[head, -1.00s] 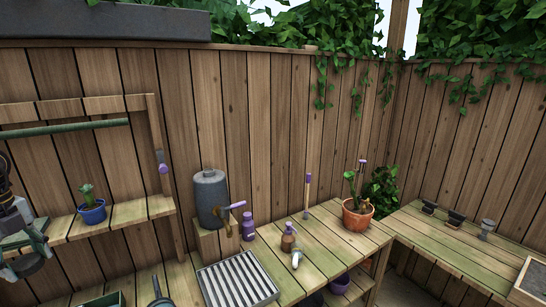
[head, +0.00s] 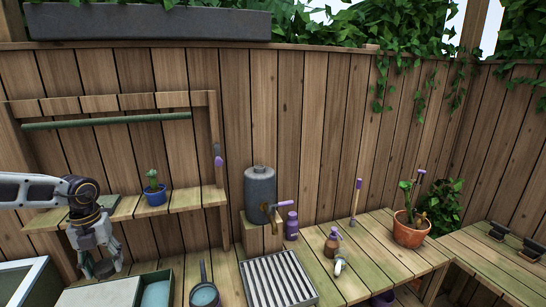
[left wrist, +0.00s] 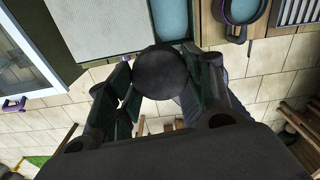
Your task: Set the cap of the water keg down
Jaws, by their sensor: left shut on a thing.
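The grey water keg (head: 260,195) stands upright on a wooden block on the bench, with a short neck on top and a purple-handled tap in front. My left gripper (head: 100,265) is at the lower left in the head view, shut on a dark round cap (head: 104,269). The cap shows in the left wrist view (left wrist: 160,72) between the two fingers (left wrist: 158,88), held in the air. Pale tiled floor shows beyond it. The cap is well left of the keg. My right gripper is not in view.
A pale flat panel (head: 100,293) and a green-edged tray with a blue inset (head: 155,293) lie near the gripper. A pan (head: 204,294), a ribbed metal rack (head: 278,280) and purple bottle (head: 291,226) are farther right. A shelf with a blue-potted cactus (head: 155,194) stands behind.

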